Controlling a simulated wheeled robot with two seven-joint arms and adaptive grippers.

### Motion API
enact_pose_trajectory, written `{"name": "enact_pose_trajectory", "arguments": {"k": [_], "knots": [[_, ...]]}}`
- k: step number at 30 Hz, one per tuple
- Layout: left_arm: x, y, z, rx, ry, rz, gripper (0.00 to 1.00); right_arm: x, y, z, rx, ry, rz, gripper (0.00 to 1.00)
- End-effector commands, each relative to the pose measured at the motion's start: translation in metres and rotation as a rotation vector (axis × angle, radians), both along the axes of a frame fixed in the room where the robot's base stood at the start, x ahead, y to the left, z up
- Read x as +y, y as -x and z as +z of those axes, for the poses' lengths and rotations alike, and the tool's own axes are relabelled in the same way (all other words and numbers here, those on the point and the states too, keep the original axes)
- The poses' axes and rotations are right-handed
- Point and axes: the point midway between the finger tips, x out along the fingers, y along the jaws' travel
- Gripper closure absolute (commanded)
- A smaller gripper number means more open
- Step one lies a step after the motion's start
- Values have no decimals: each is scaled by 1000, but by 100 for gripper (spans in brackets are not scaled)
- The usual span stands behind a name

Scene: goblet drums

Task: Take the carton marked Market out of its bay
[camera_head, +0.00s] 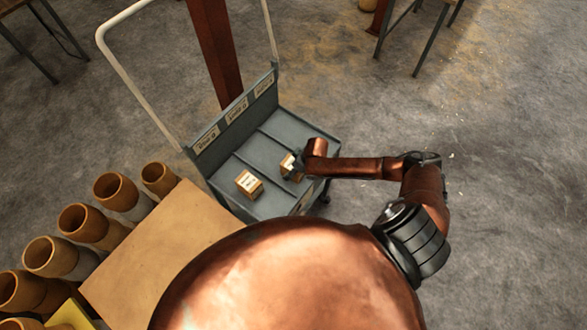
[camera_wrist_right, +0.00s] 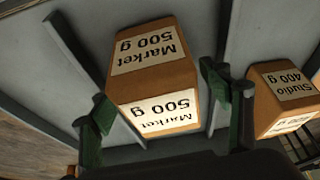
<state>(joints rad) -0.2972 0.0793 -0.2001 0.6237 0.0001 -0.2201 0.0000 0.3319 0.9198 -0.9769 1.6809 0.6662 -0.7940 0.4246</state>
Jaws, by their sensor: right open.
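The Market carton (camera_wrist_right: 150,58) is a small brown box with white "Market 500 g" labels, upside down in the right wrist view. It stands in a bay of the grey cart (camera_head: 262,150), and in the head view the carton (camera_head: 287,164) is partly hidden by my gripper. My right gripper (camera_head: 298,164) is open at this carton. In the right wrist view its two dark green fingers (camera_wrist_right: 160,110) stand on either side of the carton, with a gap visible at least on the left. My left gripper is not in view.
A Studio 400 g carton (camera_wrist_right: 285,92) stands in the neighbouring bay, also seen in the head view (camera_head: 249,184). Low dividers separate the bays. The cart has a labelled back panel (camera_head: 236,110) and a white handle (camera_head: 135,75). Several goblet drums (camera_head: 84,222) stand by a tan board (camera_head: 155,250).

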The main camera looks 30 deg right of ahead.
Motion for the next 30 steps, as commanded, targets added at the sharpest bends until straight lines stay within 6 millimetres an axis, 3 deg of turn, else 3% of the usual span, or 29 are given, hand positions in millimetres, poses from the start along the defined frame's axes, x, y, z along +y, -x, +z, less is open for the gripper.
{"name": "enact_pose_trajectory", "arguments": {"k": [5,30], "knots": [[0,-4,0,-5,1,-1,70,-1,0,0,0,0,-1,29],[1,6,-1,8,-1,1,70,0,1,0,0,-1,-2,87]]}}
